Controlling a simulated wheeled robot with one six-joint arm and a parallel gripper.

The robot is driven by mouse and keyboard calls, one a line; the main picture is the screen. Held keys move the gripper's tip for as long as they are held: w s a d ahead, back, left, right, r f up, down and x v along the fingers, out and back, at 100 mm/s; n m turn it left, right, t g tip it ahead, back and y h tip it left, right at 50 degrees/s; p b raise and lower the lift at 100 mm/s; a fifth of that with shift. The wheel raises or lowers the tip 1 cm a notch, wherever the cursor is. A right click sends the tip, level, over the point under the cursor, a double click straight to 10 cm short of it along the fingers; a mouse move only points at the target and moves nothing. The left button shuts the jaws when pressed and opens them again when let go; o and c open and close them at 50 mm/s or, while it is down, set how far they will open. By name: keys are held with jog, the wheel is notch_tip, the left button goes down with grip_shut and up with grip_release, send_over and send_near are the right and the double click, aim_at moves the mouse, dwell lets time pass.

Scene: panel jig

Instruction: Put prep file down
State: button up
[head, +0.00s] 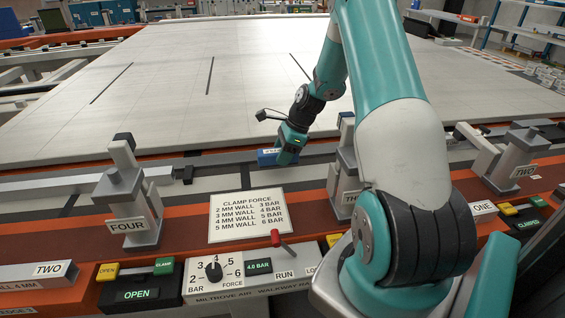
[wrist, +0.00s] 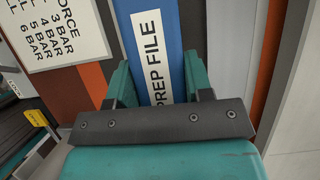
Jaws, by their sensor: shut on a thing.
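The prep file (head: 267,157) is a blue bar with a white label, near the front edge of the large pale panel (head: 200,80) in the head view. In the wrist view the prep file (wrist: 176,28) runs up the picture from between my teal fingers, its label reading PREP FILE. My gripper (head: 287,156) is shut on it, with one finger on each side in the wrist view (wrist: 157,82). The gripper hides the file's near end. I cannot tell whether the file touches the surface beneath it.
Clamp FOUR (head: 134,195) stands left and clamp TWO (head: 513,160) right on the orange beam. A clamp force card (head: 249,214) lies between clamps. The control box (head: 232,277) has a red lever (head: 280,240) standing up. My arm hides part of clamp THREE (head: 347,170).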

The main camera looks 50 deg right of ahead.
jog(key=shift+f, duration=1.7)
jog(key=shift+f, duration=0.15)
jog(key=o, duration=1.2)
